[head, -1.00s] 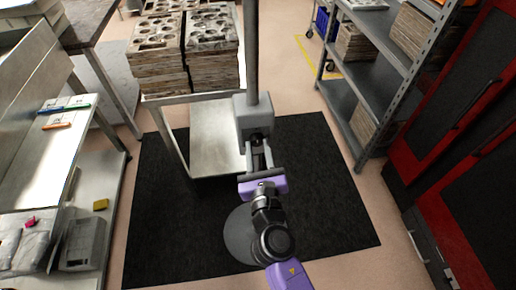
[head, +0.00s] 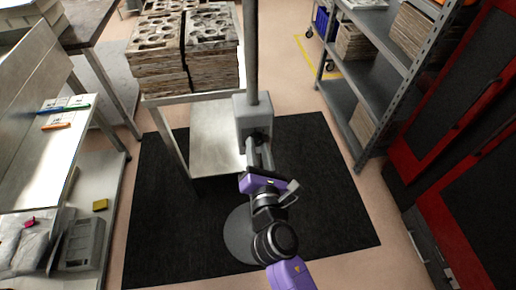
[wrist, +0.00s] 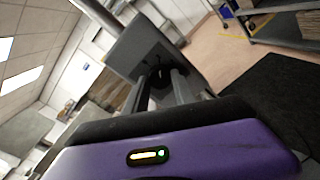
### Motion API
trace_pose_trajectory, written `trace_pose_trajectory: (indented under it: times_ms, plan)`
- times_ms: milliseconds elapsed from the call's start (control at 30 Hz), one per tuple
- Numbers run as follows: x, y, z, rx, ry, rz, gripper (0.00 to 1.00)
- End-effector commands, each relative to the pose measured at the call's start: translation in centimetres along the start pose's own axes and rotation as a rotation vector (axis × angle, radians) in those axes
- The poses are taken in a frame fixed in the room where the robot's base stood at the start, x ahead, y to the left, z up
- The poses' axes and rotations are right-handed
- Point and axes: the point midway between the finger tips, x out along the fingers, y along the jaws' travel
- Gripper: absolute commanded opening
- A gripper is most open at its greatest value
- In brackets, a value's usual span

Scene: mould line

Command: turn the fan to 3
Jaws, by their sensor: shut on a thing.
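The fan's grey control box (head: 252,117) sits on an upright pole (head: 251,50), beside the metal cart. It also shows in the wrist view (wrist: 142,48), tilted in the picture. A dark round knob (wrist: 159,76) is on the box's near face. My gripper (head: 258,142) reaches the box from the front, and its fingers (wrist: 163,84) are shut on the knob. The fingers hide much of the knob, and I cannot read any marks or setting. The fan's head is not in view. A grey round base (head: 237,236) shows on the mat, partly behind my arm.
A metal cart (head: 215,160) bearing stacked moulds (head: 185,50) stands behind and left of the box. A grey shelf rack (head: 385,85) and red-framed dark cabinets (head: 455,140) are at right. A workbench (head: 50,150) is at left. The black mat (head: 320,190) is open at right.

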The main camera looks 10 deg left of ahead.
Motion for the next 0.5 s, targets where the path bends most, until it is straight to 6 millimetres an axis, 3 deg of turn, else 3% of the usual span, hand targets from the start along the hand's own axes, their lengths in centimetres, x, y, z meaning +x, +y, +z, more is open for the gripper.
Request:
trace_pose_trajectory:
  times_ms: [500]
  plan:
    - [0.00,-0.19,0.01,0.489,0.021,0.004,0.00]
